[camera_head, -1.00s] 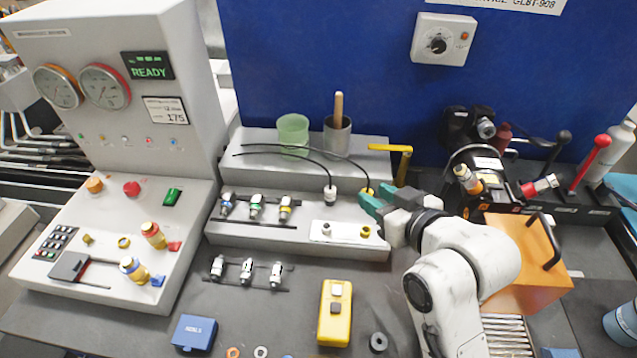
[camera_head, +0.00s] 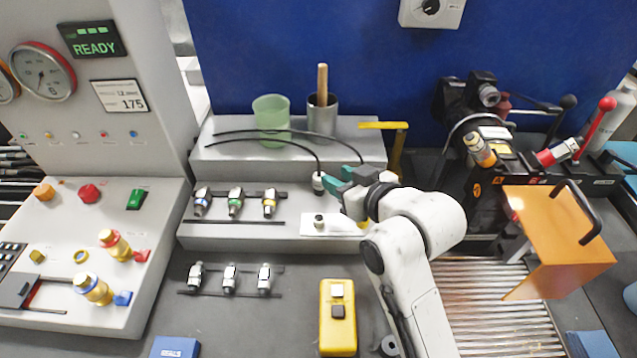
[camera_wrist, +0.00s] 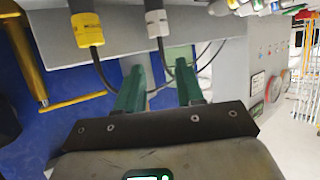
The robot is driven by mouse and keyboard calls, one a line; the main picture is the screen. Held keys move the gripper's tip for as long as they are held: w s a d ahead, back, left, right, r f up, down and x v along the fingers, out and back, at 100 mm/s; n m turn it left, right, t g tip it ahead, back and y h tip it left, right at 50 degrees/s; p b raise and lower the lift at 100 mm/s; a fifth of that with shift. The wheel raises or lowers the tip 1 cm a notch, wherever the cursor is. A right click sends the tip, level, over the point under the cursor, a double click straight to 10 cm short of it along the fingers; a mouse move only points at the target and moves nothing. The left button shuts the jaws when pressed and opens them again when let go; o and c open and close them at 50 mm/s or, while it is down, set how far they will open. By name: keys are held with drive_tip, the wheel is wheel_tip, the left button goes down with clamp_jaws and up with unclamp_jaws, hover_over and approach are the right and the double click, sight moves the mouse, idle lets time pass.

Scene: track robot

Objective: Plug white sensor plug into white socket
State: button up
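The white sensor plug (camera_head: 318,184) hangs upright on a black cable at the front of the grey bench block. It also shows in the wrist view (camera_wrist: 157,20), just ahead of the gap between the fingertips. My gripper (camera_head: 336,180) has green fingers and comes from the right, close beside the white plug. In the wrist view its fingers (camera_wrist: 160,66) are apart, with no plug held. The white socket (camera_head: 319,220) stands on a white plate just below the plug. A yellow plug (camera_wrist: 87,28) hangs beside the white one in the wrist view; my arm hides it in the head view.
A green cup (camera_head: 271,120) and a grey cup (camera_head: 323,115) stand behind on the block. Several connectors (camera_head: 235,203) are racked to the left. A yellow handle (camera_head: 385,126) rises on the right. A yellow box (camera_head: 338,318) lies in front.

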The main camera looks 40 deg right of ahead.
sight(319, 178)
drive_tip(key=shift+r+p+x, duration=0.1)
drive_tip(key=shift+p+x, duration=0.2)
drive_tip(key=shift+x, duration=1.25)
drive_tip(key=shift+r+p+x, duration=0.15)
drive_tip(key=shift+p+x, duration=0.1)
drive_tip(key=shift+x, duration=1.3)
drive_tip(key=shift+w, duration=0.1)
clamp_jaws()
